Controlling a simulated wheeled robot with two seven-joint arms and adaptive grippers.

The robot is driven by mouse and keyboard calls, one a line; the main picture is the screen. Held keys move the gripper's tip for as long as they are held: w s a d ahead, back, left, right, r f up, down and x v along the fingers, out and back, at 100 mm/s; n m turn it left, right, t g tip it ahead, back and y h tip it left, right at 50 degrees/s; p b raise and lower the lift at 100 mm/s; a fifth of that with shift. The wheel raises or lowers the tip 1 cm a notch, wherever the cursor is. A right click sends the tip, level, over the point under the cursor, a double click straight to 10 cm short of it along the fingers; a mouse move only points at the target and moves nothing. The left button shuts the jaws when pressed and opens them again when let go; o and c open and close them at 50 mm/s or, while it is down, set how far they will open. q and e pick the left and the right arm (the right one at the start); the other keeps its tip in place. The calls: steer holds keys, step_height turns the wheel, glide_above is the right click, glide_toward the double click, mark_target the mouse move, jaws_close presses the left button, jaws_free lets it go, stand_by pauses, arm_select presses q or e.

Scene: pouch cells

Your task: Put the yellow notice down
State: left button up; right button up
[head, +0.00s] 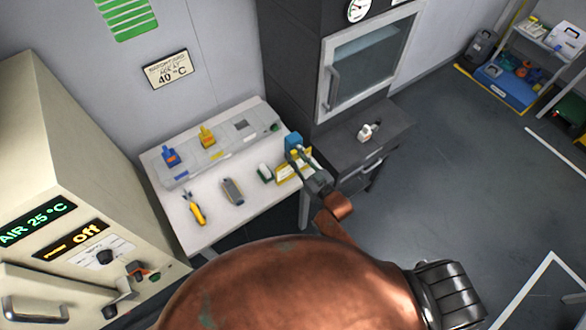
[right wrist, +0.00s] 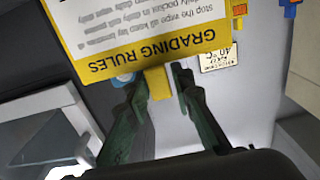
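The yellow notice (head: 291,171) is a white card with a yellow border, over the right end of the white bench in the head view. In the right wrist view the notice (right wrist: 150,30) is large and upside down, with "GRADING RULES" on its yellow band. My right gripper (head: 297,157) is at the notice. In the right wrist view the fingers of the right gripper (right wrist: 160,78) are on either side of the yellow tab at the notice's edge and look closed on it. I cannot tell whether the notice touches the bench. My left gripper is not in view.
The white bench (head: 215,215) bears a yellow-handled tool (head: 196,211), a grey device (head: 233,191) and a green-and-white block (head: 265,173). A raised grey rack (head: 190,172) with blue and yellow pieces runs along its back. A dark cabinet (head: 385,135) stands to the right.

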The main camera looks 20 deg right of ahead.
steer(key=shift+w+a, duration=0.15)
steer(key=shift+w, duration=0.25)
jaws_close()
